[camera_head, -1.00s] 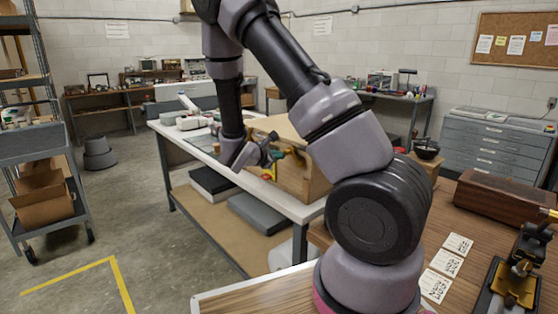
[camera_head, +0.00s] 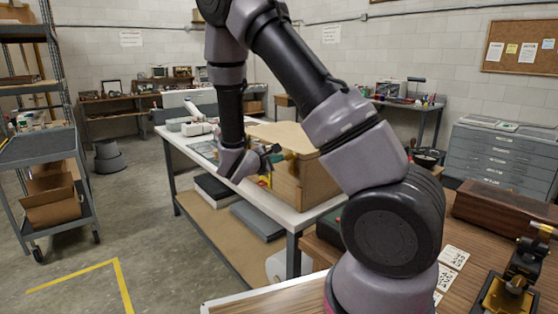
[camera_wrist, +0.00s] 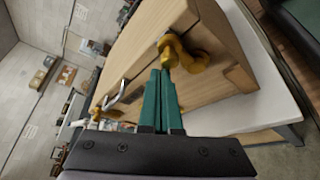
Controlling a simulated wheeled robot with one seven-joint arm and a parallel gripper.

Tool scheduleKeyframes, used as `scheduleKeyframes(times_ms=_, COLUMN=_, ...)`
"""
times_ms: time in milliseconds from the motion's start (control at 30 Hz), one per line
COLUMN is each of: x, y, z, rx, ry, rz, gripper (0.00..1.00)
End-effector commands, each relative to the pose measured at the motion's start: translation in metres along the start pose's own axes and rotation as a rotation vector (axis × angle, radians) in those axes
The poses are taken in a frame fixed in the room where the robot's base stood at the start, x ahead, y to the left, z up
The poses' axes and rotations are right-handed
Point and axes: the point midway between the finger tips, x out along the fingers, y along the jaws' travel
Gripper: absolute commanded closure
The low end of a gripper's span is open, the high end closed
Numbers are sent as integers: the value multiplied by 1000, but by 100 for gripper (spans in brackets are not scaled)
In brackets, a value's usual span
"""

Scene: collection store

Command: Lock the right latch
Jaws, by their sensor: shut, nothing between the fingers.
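A pale wooden crate (camera_head: 310,180) stands on the white-topped workbench (camera_head: 300,219), and it fills much of the wrist view (camera_wrist: 220,97). A brass latch (camera_wrist: 194,60) is on the crate's face, close to the end that shows at right in the wrist view. My gripper (camera_wrist: 166,74) has its green fingers together, with nothing between them. Its tips are right at the rounded brass knob of this latch; whether they touch I cannot tell. More brass fittings show farther left on the same face. In the head view my gripper (camera_head: 272,154) is beside the crate and mostly hides the latches.
A bent metal handle (camera_wrist: 124,92) sticks out from the crate's face, left of the fingers. A wooden table with a dark brown box (camera_head: 505,210) and paper cards (camera_head: 453,257) is at right. A grey shelf cart (camera_head: 45,150) stands at left, with open floor between.

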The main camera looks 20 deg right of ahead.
Motion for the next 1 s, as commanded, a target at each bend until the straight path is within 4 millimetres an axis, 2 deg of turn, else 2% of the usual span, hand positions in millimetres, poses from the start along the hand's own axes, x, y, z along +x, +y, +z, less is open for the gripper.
scheduleKeyframes(times_ms=767, x=0, y=1, z=0, rx=0, ry=0, rz=0, gripper=100)
scheduleKeyframes(times_ms=1000, x=-1, y=20, z=-21, rx=5, ry=-3, rz=-1, gripper=100)
